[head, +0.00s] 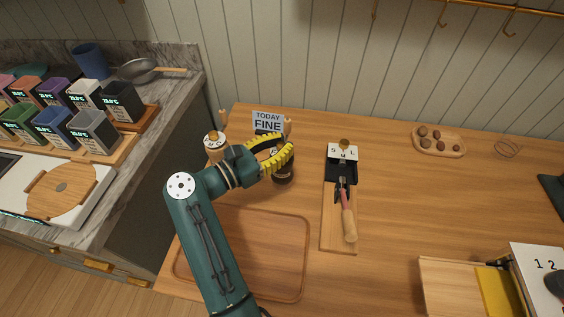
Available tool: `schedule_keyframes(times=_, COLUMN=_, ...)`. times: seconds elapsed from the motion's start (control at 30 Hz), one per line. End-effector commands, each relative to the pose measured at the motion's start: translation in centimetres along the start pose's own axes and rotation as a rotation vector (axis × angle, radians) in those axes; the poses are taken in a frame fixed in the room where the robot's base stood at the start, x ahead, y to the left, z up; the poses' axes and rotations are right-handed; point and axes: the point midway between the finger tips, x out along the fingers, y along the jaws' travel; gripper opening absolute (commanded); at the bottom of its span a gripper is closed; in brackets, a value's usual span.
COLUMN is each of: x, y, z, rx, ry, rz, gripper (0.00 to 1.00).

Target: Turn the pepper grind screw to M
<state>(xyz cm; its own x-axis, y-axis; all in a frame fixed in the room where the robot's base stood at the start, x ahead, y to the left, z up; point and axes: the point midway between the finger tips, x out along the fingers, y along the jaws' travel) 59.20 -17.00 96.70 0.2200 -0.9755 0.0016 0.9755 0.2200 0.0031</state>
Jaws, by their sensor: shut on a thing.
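My gripper (284,152), with yellow-ridged fingers, is at the upper left of the wooden table. It is shut on the top of a dark, round jar-like object (284,176), whose upper part is mostly hidden by the fingers. I cannot tell whether this is the pepper grinder, and no screw shows on it. A white plate marked S, M and L (343,153) with a brass knob (344,143) stands to the right, apart from my gripper. The knob's pointing direction is too small to tell.
A white-topped wooden item (214,141) stands left of my gripper, and a "TODAY FINE" sign (267,121) behind it. A wooden tray (290,270) lies in front. A board (329,235) holds a wooden-handled tool (349,224). The table's right middle is clear.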

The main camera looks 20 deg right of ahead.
Motion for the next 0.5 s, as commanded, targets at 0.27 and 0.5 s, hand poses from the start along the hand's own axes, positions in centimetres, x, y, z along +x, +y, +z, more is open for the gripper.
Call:
schedule_keyframes(times=0.27, x=-0.02, y=0.05, z=-0.51, rx=-0.004, ry=0.003, rz=-0.090, gripper=0.00)
schedule_keyframes(times=0.5, x=-0.02, y=0.01, z=-0.21, rx=-0.005, ry=0.003, rz=-0.111, gripper=0.00)
